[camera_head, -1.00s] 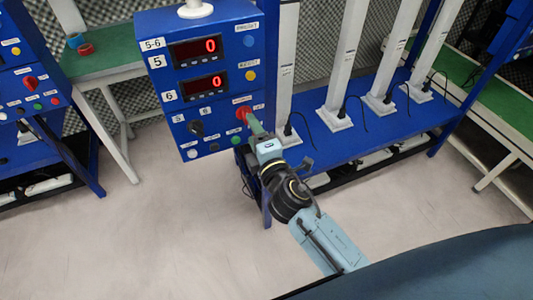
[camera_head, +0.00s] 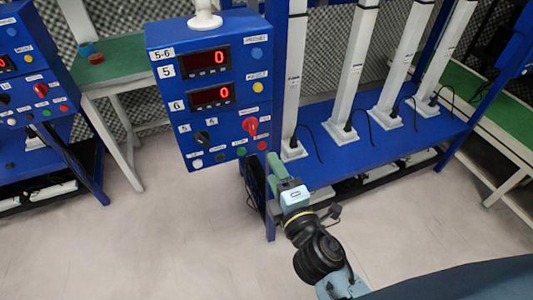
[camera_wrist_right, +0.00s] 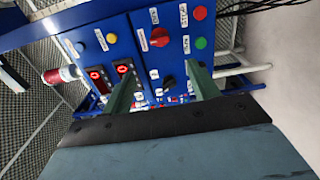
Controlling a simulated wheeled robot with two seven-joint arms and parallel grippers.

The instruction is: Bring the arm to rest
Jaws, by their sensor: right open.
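My right gripper (camera_head: 273,167) is in front of the lower right corner of a blue control panel (camera_head: 235,110). It is a little below the red knob (camera_head: 250,126) and apart from it in the head view. The right wrist view shows its two green fingers (camera_wrist_right: 162,90) spread with nothing between them, facing the panel. The red knob also shows in the wrist view (camera_wrist_right: 160,37). My left gripper is not in view.
The panel carries two red displays (camera_head: 208,63), a black knob (camera_head: 203,137) and several buttons. A blue bench (camera_head: 335,160) with white columns (camera_head: 355,75) stands to the right. A green table (camera_head: 120,62) stands behind left. The floor (camera_head: 140,240) at the front left is clear.

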